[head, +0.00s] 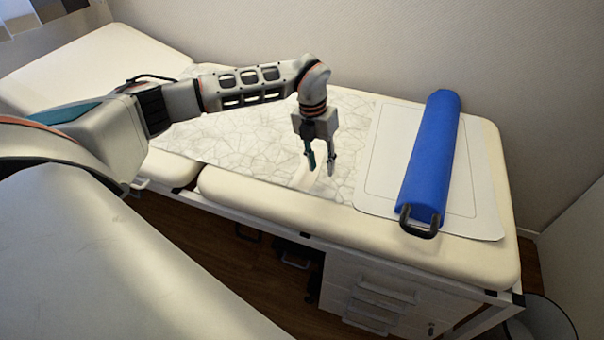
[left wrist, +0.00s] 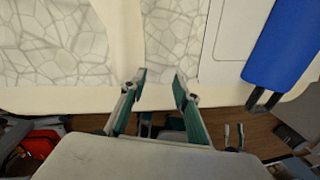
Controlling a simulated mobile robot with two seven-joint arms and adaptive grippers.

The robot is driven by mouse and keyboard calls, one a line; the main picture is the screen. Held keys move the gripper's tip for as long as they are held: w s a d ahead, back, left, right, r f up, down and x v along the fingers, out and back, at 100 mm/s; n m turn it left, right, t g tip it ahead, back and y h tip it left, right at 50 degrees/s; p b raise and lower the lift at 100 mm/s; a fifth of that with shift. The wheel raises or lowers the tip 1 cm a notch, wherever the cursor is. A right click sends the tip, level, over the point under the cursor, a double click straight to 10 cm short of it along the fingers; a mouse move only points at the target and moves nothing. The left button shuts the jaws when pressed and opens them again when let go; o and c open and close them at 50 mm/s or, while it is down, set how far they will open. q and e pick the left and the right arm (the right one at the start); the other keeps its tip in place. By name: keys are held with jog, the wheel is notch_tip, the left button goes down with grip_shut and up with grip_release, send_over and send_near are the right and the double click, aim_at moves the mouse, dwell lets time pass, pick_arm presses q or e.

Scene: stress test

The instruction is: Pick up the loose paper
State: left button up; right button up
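The crinkled white paper (head: 235,135) lies along the top of the cream padded table, its near edge close to the padding's front edge. It also shows in the left wrist view (left wrist: 60,40), where a smooth pale strip (left wrist: 122,35) runs between two crinkled areas; I cannot tell if this strip is a fold or bare padding. My left gripper (head: 321,170) points down over the paper's right part near the front edge. Its fingers are apart and empty, as the left wrist view (left wrist: 157,82) shows. Whether the tips touch the paper is unclear. My right gripper does not show in the head view.
A blue roll (head: 432,155) with a dark handle (head: 419,222) lies on a smooth white mat (head: 375,185) at the table's right. White drawers (head: 375,295) stand below the table. A wall closes off the back. The raised headrest (head: 95,65) is at far left.

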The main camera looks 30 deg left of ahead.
pick_arm(q)
jog(key=r+n+y, duration=0.1)
jog(key=r+y, duration=0.1)
send_over(302, 171)
jog(key=shift+d+f, duration=0.1)
jog(key=shift+d, duration=0.25)
jog(key=shift+a+f+n, duration=0.15)
jog(key=shift+a+f, duration=0.05)
jog(key=shift+f, duration=0.35)
jog(key=shift+a+f+n, duration=0.15)
jog(key=shift+a+f, duration=0.05)
jog(key=shift+f, duration=0.3)
jog(key=shift+d+f+b, duration=0.1)
jog(key=shift+f+b, duration=0.55)
jog(key=shift+f, duration=2.15)
grip_shut()
